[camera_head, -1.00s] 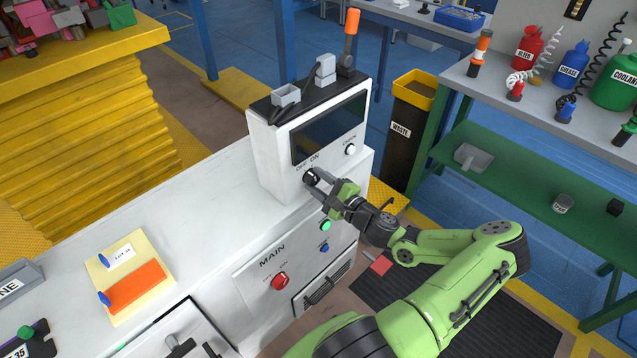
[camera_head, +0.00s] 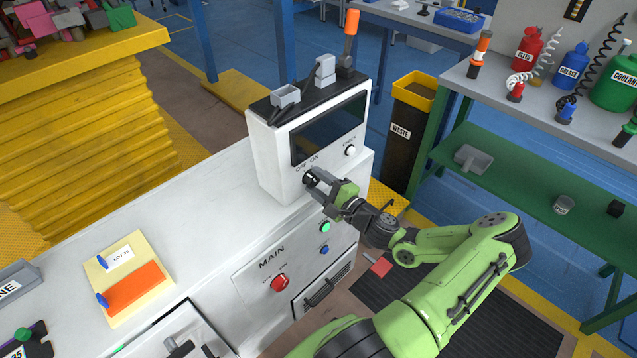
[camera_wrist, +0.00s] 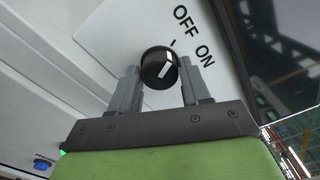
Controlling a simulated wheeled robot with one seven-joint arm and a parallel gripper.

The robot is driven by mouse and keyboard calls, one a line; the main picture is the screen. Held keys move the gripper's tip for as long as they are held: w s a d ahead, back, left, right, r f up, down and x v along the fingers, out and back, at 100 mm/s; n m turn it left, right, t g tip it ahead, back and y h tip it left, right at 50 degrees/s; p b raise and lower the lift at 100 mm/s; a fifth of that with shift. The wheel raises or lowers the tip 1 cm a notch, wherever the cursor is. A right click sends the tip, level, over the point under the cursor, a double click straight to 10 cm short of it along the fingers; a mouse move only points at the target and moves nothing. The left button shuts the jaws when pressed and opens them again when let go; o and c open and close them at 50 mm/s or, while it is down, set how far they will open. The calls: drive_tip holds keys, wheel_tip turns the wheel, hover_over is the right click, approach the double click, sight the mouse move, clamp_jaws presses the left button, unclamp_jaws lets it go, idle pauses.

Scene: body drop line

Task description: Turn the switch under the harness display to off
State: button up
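The harness display (camera_head: 328,128) is a white box with a dark screen. Under it is a round black switch knob (camera_wrist: 158,67) with a white pointer line, beside the printed words OFF and ON. In the wrist view the pointer slants up and right, roughly toward the small tick on the OFF side. My gripper (camera_wrist: 160,82) has one finger on each side of the knob, with narrow gaps seeming to show, so I see no firm grip. In the head view my gripper (camera_head: 314,180) is at the panel and partly hides the knob.
A white CHECK button (camera_head: 350,151) sits right of the switch. Below on the cabinet are a red MAIN knob (camera_head: 280,283), a green button (camera_head: 325,227) and a blue button (camera_head: 324,250).

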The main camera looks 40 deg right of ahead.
drive_tip(key=o, duration=0.3)
drive_tip(key=shift+s, duration=0.15)
drive_tip(key=s+p, duration=0.1)
drive_tip(key=s, duration=1.4)
drive_tip(key=shift+s+d+p, duration=0.25)
drive_tip(key=shift+p, duration=0.1)
